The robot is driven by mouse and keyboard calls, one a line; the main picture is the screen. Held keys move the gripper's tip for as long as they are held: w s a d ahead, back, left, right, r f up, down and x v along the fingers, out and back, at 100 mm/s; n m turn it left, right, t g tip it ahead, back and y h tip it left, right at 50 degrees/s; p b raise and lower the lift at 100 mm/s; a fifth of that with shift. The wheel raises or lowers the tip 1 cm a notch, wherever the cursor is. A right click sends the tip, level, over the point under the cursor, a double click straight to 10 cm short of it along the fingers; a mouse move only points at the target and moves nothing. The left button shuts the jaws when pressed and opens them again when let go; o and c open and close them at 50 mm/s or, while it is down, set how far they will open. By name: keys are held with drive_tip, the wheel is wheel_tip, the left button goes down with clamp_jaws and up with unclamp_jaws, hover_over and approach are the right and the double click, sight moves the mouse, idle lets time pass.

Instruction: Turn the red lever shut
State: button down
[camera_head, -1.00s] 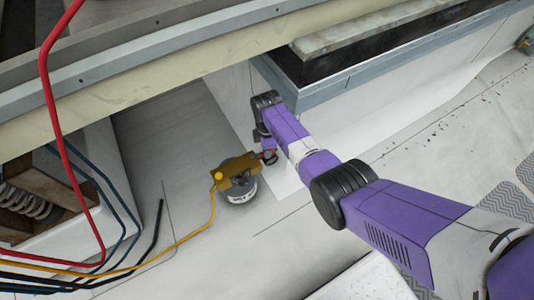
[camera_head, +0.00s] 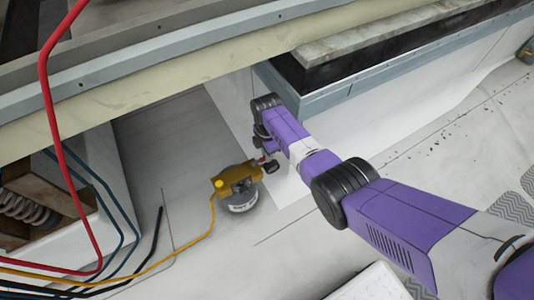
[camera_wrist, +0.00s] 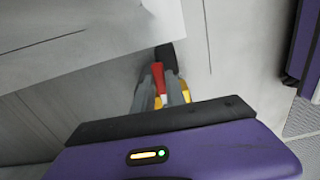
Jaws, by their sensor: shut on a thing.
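The red lever (camera_wrist: 158,76) shows between my gripper's two grey fingers in the wrist view. In the head view only a small red part of it (camera_head: 262,160) shows, at the right end of a yellow valve body (camera_head: 231,183). My gripper (camera_wrist: 160,82) is shut on the lever. In the head view my gripper (camera_head: 268,160) is small and partly hidden by my own wrist. A bit of yellow (camera_wrist: 158,102) shows between the fingers in the wrist view. A black piece (camera_wrist: 166,57) lies just beyond the fingertips.
A yellow hose (camera_head: 211,222) runs from the valve to the lower left. A grey canister with a white label (camera_head: 240,203) sits under the valve. A red hose (camera_head: 48,110) and dark cables are at the left. A beige beam (camera_head: 150,85) crosses above. Pale floor right of the valve is open.

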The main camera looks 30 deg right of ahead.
drive_tip(key=c, duration=1.6)
unclamp_jaws()
drive_tip(key=shift+c, duration=0.2)
drive_tip(key=shift+r+p, duration=2)
drive_tip(key=shift+r, duration=1.9)
